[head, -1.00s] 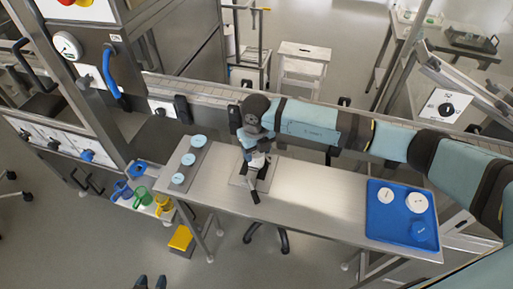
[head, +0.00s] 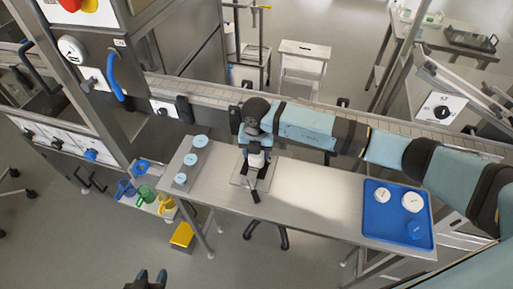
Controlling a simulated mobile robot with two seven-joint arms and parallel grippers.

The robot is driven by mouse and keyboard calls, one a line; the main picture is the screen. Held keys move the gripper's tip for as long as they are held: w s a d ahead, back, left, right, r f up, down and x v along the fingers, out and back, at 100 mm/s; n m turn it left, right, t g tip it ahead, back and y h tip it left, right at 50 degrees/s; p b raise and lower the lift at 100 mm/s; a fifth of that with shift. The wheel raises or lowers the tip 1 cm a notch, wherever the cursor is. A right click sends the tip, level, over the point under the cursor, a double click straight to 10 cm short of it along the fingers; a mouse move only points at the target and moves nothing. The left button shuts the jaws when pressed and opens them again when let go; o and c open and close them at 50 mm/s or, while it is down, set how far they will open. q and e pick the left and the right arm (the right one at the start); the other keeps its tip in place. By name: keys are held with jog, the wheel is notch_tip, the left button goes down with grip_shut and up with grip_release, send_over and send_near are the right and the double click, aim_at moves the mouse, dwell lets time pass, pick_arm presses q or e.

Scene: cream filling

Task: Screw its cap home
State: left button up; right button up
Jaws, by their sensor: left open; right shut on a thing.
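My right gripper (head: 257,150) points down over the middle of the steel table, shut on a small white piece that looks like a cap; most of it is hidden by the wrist. Below it is a grey base plate (head: 240,180) with a metal clamp and dark handle (head: 254,196). Whether a jar stands in the clamp, and whether the cap sits level on it, I cannot tell. My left gripper (head: 150,276) is open and empty at the bottom edge, over the floor and away from the table.
A grey strip with several pale round lidded items (head: 190,159) lies at the table's left end. A blue tray (head: 375,226) at the right end holds white round pieces (head: 412,202) and a blue one (head: 417,230). The table between is clear.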

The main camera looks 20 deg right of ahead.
jog(key=shift+m, duration=0.3)
jog(key=m+p, duration=0.2)
jog(key=m, duration=0.1)
jog(key=shift+r+m, duration=0.1)
jog(key=shift+m, duration=1.1)
jog(key=o, duration=0.8)
jog(key=n, duration=0.1)
jog(key=n+b, duration=0.1)
jog(key=n, duration=0.2)
jog(key=shift+f, duration=0.25)
jog(key=shift+r+n+b, duration=0.1)
jog(key=shift+n+b, duration=0.35)
jog(key=shift+n, duration=0.45)
